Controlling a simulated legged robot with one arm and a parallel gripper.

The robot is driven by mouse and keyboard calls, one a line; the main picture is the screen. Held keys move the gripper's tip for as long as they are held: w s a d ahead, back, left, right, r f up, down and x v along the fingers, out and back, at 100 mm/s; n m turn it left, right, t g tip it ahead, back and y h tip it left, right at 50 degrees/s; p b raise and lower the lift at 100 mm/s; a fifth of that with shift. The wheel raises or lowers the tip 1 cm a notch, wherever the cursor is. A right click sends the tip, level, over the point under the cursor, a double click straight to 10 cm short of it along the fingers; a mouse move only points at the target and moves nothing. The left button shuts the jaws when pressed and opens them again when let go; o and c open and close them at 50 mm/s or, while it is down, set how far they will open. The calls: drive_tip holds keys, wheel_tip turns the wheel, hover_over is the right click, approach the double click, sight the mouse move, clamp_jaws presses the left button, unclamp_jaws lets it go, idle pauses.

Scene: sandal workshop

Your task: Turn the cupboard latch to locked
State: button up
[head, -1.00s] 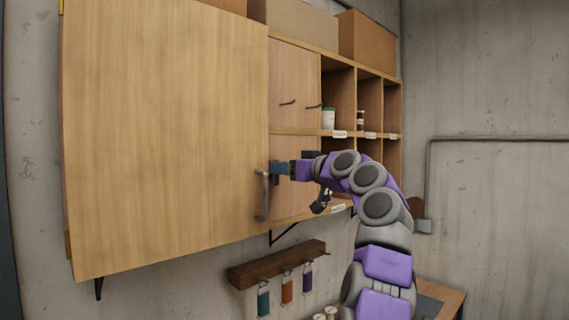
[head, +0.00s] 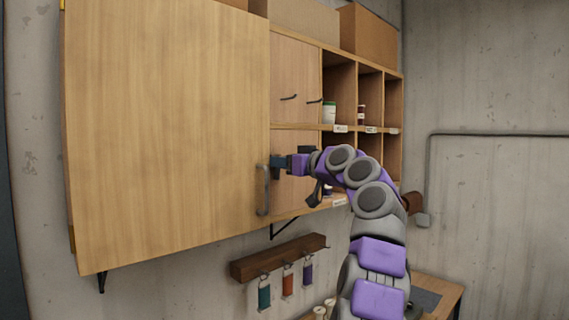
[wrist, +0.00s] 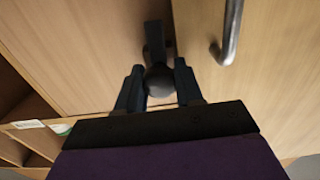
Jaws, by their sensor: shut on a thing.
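The cupboard's large wooden door (head: 165,130) is closed flat at the left, with a grey bar handle (head: 263,190) near its right edge. My gripper (head: 279,163) is at that edge, just right of the handle's top. In the wrist view my gripper (wrist: 158,88) has its dark fingers on both sides of the dark latch (wrist: 158,77), shut on its round knob. The latch's bar points up in that picture, close to the gap at the door edge. The handle also shows in the wrist view (wrist: 231,32). In the head view the latch is mostly hidden by my gripper.
Open cubbies (head: 339,90) with small jars and labels are right of the door, with cardboard boxes (head: 370,38) on top.

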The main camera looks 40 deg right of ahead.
idle(0.3)
drive_tip(key=m+p, duration=0.3)
drive_tip(key=m, duration=0.1)
drive_tip(key=shift+r+m, duration=0.1)
drive_tip(key=shift+m, duration=0.3)
drive_tip(key=m+p, duration=0.3)
drive_tip(key=shift+m, duration=0.3)
drive_tip(key=m+p, duration=0.3)
drive_tip(key=p, duration=0.1)
drive_tip(key=shift+d+m, duration=0.1)
drive_tip(key=shift+m, duration=0.3)
drive_tip(key=m+p, duration=0.3)
drive_tip(key=shift+p, duration=0.4)
drive_tip(key=shift+f+m+p, duration=0.3)
drive_tip(key=shift+m+p, duration=0.85)
drive_tip(key=shift+m, duration=0.15)
drive_tip(key=shift+f, duration=0.1)
